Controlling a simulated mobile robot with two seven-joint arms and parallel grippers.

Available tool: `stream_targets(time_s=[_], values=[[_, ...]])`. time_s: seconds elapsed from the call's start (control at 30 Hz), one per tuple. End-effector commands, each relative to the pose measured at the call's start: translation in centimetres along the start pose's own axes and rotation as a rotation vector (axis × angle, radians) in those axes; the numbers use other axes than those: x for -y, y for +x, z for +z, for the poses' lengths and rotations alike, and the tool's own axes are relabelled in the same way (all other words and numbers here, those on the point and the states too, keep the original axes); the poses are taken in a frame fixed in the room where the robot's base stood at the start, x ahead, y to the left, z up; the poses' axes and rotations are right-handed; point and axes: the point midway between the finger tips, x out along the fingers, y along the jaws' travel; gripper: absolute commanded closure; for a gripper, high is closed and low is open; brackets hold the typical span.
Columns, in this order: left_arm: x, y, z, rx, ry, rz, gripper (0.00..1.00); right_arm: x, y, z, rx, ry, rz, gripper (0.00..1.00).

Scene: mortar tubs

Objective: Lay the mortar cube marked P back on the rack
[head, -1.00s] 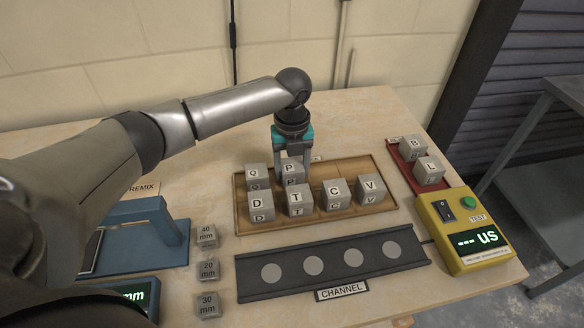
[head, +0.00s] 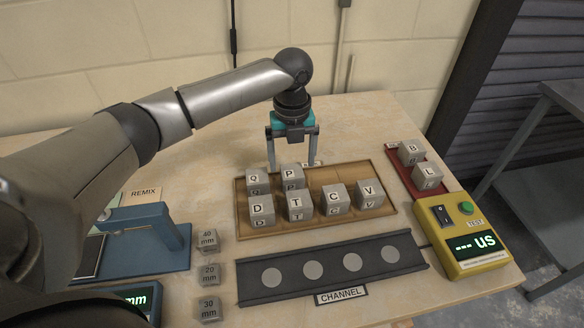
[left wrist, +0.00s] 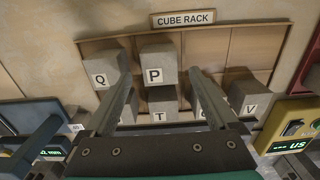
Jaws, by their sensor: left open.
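The mortar cube marked P (head: 291,177) stands on the wooden cube rack (head: 350,169), in the back row beside cube Q (head: 257,180). It also shows in the left wrist view (left wrist: 158,66). Cubes D (head: 261,209), T (head: 299,205), C (head: 334,199) and V (head: 370,194) stand in the rack's front row. My left gripper (head: 292,164) is open and empty above and behind cube P, its fingers spread wide. In the left wrist view cube P lies between the two fingers' lines, with nothing gripped. My right gripper is not in view.
A dark channel strip (head: 333,264) with several round pads lies in front of the rack. A red tray (head: 405,171) holds cubes B and L. A yellow tester (head: 468,262) stands right. Blue device (head: 140,240) and mm cubes (head: 208,272) are left. The rack's back right is bare.

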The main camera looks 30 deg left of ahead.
Motion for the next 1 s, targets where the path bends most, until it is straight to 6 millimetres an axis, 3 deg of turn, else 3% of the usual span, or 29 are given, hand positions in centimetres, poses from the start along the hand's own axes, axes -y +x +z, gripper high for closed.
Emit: stream_targets(time_s=[0.1,0.33,1.0], values=[[0.0,-3.0,0.1,0.002,0.000,-0.002,0.08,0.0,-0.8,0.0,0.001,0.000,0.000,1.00],[0.0,-6.3,0.1,0.000,-0.002,-0.001,0.08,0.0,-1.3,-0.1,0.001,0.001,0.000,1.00],[0.0,-7.0,0.0,-0.001,-0.001,0.000,0.08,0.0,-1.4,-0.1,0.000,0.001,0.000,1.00]])
